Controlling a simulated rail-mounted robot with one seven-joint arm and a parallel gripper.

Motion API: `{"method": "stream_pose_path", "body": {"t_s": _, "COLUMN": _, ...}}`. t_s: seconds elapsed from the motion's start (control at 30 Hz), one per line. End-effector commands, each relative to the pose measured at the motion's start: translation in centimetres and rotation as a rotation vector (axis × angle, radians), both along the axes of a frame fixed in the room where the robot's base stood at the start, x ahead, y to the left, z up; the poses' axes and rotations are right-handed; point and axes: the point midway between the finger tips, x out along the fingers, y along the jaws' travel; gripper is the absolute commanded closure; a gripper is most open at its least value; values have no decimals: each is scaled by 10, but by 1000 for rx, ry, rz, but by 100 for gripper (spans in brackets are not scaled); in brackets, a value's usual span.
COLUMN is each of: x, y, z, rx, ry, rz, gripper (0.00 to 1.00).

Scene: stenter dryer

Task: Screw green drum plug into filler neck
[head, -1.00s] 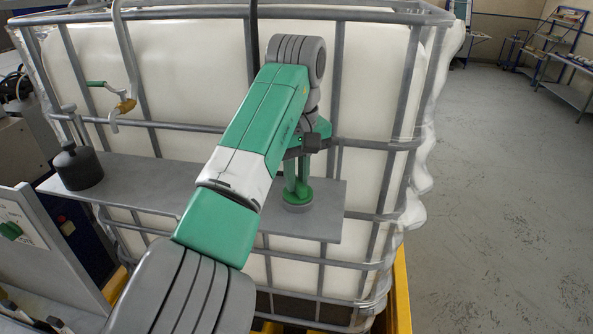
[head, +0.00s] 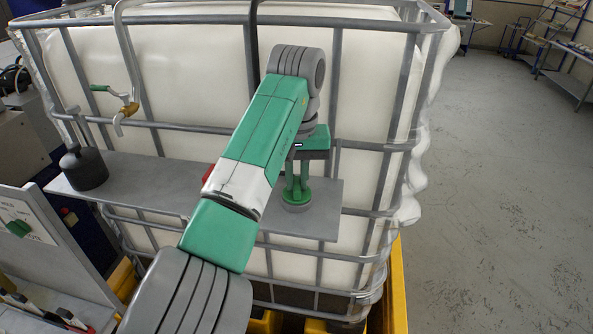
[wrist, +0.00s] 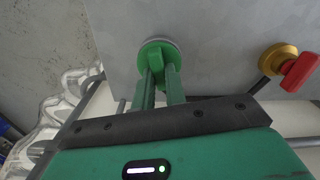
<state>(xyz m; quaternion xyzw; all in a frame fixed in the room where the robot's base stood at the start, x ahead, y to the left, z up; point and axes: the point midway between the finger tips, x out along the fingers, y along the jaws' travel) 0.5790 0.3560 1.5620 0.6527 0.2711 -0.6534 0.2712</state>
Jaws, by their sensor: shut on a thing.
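The green drum plug (wrist: 158,54) is round with a raised grip bar. It sits on a grey ring-shaped filler neck (head: 296,208) on the grey shelf; the neck is mostly covered by the plug. In the wrist view only a thin grey rim shows around the plug. My gripper (head: 297,189) points down from above, its two green fingers shut on the plug's grip bar. The fingers also show in the wrist view (wrist: 159,82). I cannot tell how deep the plug sits in the neck.
The grey shelf (head: 150,185) runs before a white caged tank (head: 190,60). A dark weight-like pot (head: 83,168) stands at its left end. A brass tap (head: 128,108) hangs upper left. A red-handled brass valve (wrist: 284,62) lies near the plug. Open floor lies right.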

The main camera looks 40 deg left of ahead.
Motion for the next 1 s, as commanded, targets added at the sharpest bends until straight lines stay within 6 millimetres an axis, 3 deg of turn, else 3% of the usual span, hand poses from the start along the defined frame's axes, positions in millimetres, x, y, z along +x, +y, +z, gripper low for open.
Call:
{"method": "stream_pose_path", "body": {"t_s": 0.27, "x": 0, "y": 0, "z": -1, "rx": -1, "ry": 1, "rz": -23, "gripper": 100}}
{"method": "stream_pose_path", "body": {"t_s": 0.5, "x": 1, "y": -2, "z": -1, "rx": -1, "ry": 1, "rz": -394, "gripper": 100}}
{"method": "stream_pose_path", "body": {"t_s": 0.87, "x": 1, "y": -2, "z": -1, "rx": 0, "ry": 0, "rz": -481, "gripper": 100}}
{"method": "stream_pose_path", "body": {"t_s": 1.0, "x": 1, "y": -3, "z": -1, "rx": 1, "ry": 1, "rz": -727, "gripper": 100}}
